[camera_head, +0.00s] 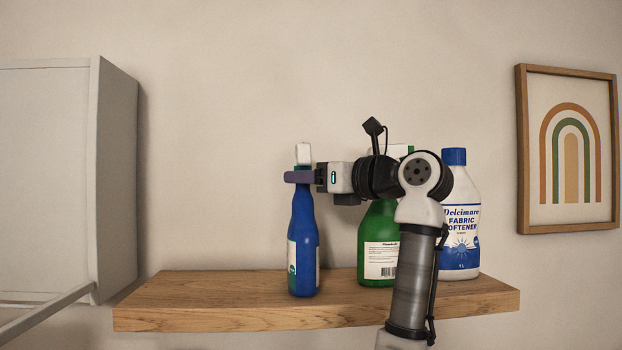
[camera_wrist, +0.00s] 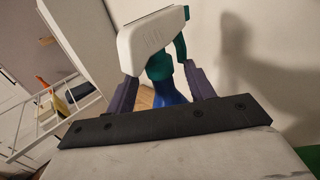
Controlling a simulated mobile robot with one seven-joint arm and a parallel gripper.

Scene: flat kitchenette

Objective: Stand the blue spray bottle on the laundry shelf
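The blue spray bottle (camera_head: 304,235) is upright on the wooden laundry shelf (camera_head: 210,295), left of the other bottles, with its base appearing to rest on the board near the front edge. Its head is white and green. My gripper (camera_head: 298,177) is level at the bottle's neck, reaching in from the right. In the wrist view, the two purple fingers of my gripper (camera_wrist: 162,80) stand on either side of the neck, with narrow gaps showing, so it looks open. The bottle's white spray head (camera_wrist: 152,38) rises above them; its lower body is mostly hidden there.
A green bottle (camera_head: 376,233) stands behind my arm, partly hidden, beside a white fabric softener bottle (camera_head: 461,215) with a blue cap. A grey cabinet (camera_head: 60,180) is at the left and a framed picture (camera_head: 570,150) at the right. The shelf's left end is clear.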

